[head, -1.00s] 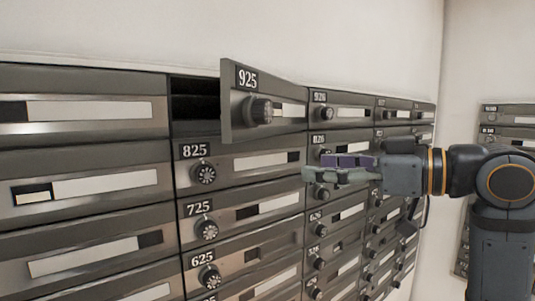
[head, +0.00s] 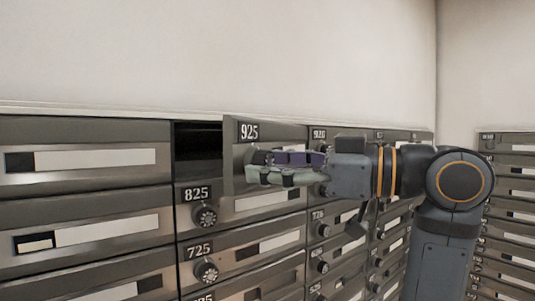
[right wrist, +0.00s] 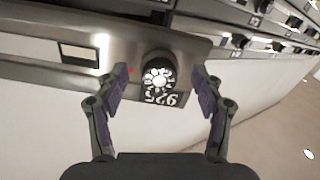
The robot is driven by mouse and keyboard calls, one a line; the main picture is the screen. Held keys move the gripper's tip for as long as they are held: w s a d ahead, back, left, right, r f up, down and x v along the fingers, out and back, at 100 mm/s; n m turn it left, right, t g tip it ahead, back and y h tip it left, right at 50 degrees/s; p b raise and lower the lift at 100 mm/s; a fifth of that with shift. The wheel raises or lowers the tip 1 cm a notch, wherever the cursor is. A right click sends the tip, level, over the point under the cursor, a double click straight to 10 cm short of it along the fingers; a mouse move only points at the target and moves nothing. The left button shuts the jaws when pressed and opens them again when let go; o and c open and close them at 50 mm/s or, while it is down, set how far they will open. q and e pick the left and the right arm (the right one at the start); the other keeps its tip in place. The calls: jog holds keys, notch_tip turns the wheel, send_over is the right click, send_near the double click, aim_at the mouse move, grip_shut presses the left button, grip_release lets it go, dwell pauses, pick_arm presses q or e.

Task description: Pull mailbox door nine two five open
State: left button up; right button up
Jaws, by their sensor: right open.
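The mailbox door 925 (head: 246,131) stands ajar in the top row, its left edge swung out from a dark open compartment (head: 198,147). My right gripper (head: 252,167) is in front of the door and covers most of its knob in the head view. In the right wrist view the door's round dial knob (right wrist: 158,73) and number plate (right wrist: 162,98) appear upside down. My right gripper (right wrist: 160,82) is open there, its fingers on either side of the knob, with visible gaps. My left gripper is out of view.
Door 825 (head: 197,194) and door 725 (head: 201,249) are shut below. Shut doors lie to the left (head: 85,155) and to the right. Another bank of mailboxes (head: 508,200) is on the right wall. The wall above is bare.

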jog(key=shift+w+a, duration=0.25)
jog(key=shift+a, duration=0.25)
grip_shut()
